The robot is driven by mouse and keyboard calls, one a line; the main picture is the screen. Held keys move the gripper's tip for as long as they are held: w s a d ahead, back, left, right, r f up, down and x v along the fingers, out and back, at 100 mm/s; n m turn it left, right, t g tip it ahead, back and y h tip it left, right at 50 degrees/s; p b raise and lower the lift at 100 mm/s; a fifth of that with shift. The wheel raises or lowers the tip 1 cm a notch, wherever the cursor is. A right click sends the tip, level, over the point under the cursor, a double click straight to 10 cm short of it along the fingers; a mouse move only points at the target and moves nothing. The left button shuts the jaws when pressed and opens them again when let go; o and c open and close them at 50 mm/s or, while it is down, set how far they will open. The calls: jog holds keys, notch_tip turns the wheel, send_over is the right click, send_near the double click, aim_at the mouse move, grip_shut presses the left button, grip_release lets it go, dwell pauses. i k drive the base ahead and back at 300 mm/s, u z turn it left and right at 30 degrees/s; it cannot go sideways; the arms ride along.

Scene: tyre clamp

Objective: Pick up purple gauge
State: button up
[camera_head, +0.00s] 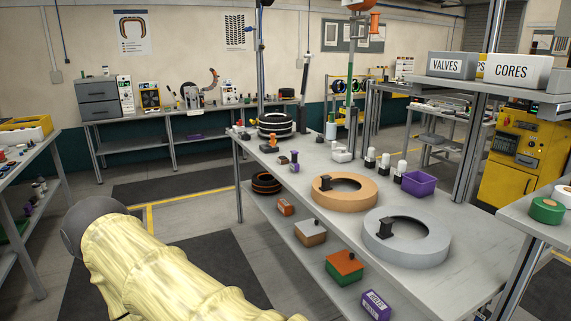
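A small purple-and-dark item (294,161), which may be the purple gauge, stands on the grey workbench (462,283). It is left of the orange ring (345,205) and behind it. It is too small to make out a dial. My gripper is not in view. Only part of my arm, in a pale yellow sleeve with a dark rounded joint, shows at the lower left, well apart from the bench top.
A grey ring (407,252), a purple bin (419,184) and several white-capped bottles (385,163) stand on the bench. Black tyres (275,125) are stacked at its far end. Boxes sit on its lower shelf. Floor left of the bench is open.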

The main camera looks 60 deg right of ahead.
aim_at(294, 167)
jog(key=z, duration=0.15)
jog(key=i, duration=1.7)
jog(key=z, duration=1.2)
jog(key=i, duration=0.85)
jog(key=z, duration=1)
